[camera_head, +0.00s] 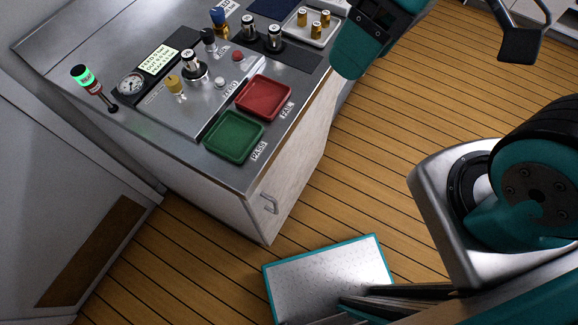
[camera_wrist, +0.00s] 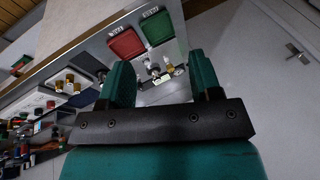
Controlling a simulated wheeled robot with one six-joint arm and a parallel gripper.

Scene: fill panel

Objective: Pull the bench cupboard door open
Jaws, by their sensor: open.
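The bench cupboard door (camera_head: 295,165) is a pale panel on the bench's front side, below the steel top. It looks shut, though a small gap could not be told. Its small metal bar handle (camera_head: 268,204) is near the front corner, under the PASS label. My gripper (camera_wrist: 162,80) shows in the wrist view with two teal fingers spread apart and nothing between them. The gripper is away from the handle, which I cannot make out in the wrist view.
The steel bench top (camera_head: 225,175) carries a green tray (camera_head: 234,136), a red tray (camera_head: 263,97), a gauge (camera_head: 131,84) and a green-lit lamp (camera_head: 86,78). A grey door (camera_head: 60,190) stands at left.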

